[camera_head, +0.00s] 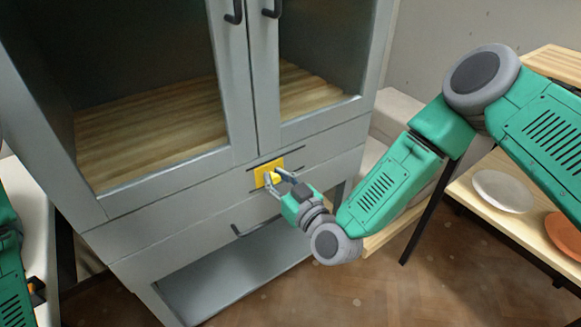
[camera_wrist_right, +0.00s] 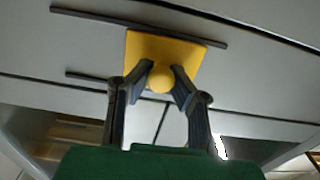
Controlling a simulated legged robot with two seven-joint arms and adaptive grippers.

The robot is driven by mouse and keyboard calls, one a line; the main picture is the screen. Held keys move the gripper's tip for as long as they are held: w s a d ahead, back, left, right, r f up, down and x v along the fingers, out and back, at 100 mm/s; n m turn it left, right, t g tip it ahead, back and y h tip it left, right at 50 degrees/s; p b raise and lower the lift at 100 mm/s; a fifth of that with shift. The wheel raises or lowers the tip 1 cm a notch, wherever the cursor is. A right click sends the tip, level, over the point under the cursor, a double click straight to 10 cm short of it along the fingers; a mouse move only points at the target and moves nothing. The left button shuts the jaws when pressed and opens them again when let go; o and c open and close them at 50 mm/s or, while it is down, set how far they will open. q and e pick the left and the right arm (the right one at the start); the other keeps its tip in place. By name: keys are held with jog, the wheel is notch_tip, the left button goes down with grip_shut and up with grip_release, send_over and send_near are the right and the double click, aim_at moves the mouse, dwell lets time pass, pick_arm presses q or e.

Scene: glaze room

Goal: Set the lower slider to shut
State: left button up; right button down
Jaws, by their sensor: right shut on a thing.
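The lower slider is a yellow plate (camera_head: 265,171) with a round yellow knob (camera_head: 276,179), set between two dark rails on the grey cabinet's front below the glass doors. In the right wrist view the plate (camera_wrist_right: 178,47) and the knob (camera_wrist_right: 161,78) show close up. My right gripper (camera_head: 276,180) is shut on the knob, with one finger on each side of it. In the right wrist view its fingertips (camera_wrist_right: 160,76) touch the knob. Part of my left arm shows at the left edge of the head view; its gripper is not visible.
The grey cabinet (camera_head: 190,178) has two glass doors with dark handles (camera_head: 233,12) above and a dark drawer handle (camera_head: 238,230) below the slider. A wooden shelf (camera_head: 480,192) with a white plate (camera_head: 503,190) and an orange plate (camera_head: 566,236) stands at the right.

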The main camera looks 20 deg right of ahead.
jog(key=shift+s+a+f, duration=0.25)
jog(key=shift+f, duration=0.1)
jog(key=c, duration=1.4)
grip_release()
jog(key=shift+o, duration=0.2)
jog(key=shift+w, duration=0.1)
jog(key=shift+a+r, duration=0.1)
jog(key=v, duration=1.2)
